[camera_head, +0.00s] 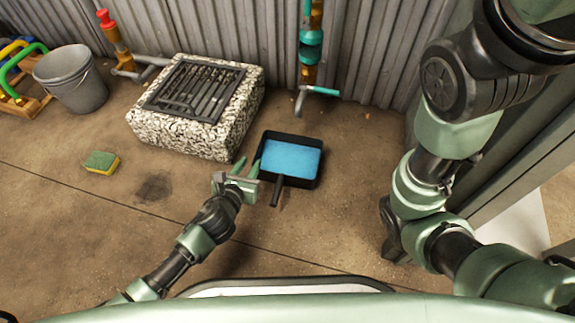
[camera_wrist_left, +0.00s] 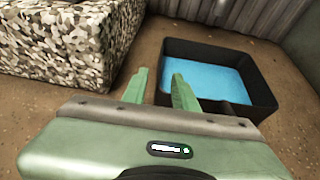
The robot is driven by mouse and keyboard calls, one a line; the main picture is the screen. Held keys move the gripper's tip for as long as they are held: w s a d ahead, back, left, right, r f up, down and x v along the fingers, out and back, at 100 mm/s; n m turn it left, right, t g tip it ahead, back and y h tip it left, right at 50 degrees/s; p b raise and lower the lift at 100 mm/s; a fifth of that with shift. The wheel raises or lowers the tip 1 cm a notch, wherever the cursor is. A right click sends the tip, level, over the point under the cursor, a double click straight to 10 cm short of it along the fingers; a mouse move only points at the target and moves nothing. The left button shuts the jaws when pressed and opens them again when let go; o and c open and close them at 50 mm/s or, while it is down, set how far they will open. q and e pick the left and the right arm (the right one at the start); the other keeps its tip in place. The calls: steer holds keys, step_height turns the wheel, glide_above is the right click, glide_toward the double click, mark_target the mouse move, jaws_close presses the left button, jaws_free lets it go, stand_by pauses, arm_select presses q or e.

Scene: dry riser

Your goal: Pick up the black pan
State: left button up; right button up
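The black pan (camera_head: 315,172) is a square tray with blue inside, lying on the floor right of the stone block. Its short dark handle (camera_head: 277,192) points toward me.
A speckled stone block (camera_head: 190,138) with a dark grate (camera_head: 195,87) stands behind the left gripper. A green-yellow sponge (camera_head: 101,162) and a grey bucket (camera_head: 70,78) are at left. A tap (camera_head: 318,91) is on pipes behind the pan. The floor in front is clear.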

arm_select(q)
steer(key=b+x, duration=0.2)
steer(key=x, duration=0.2)
steer(key=shift+s+f+b, duration=0.1)
steer(key=shift+s+b, duration=0.05)
steer(key=shift+b, duration=0.2)
steer(key=shift+w+d+f+b, duration=0.15)
steer(key=shift+w+b, duration=0.25)
steer(key=shift+w, duration=0.2)
jaws_close()
steer(key=shift+w, duration=0.1)
stand_by(0.5)
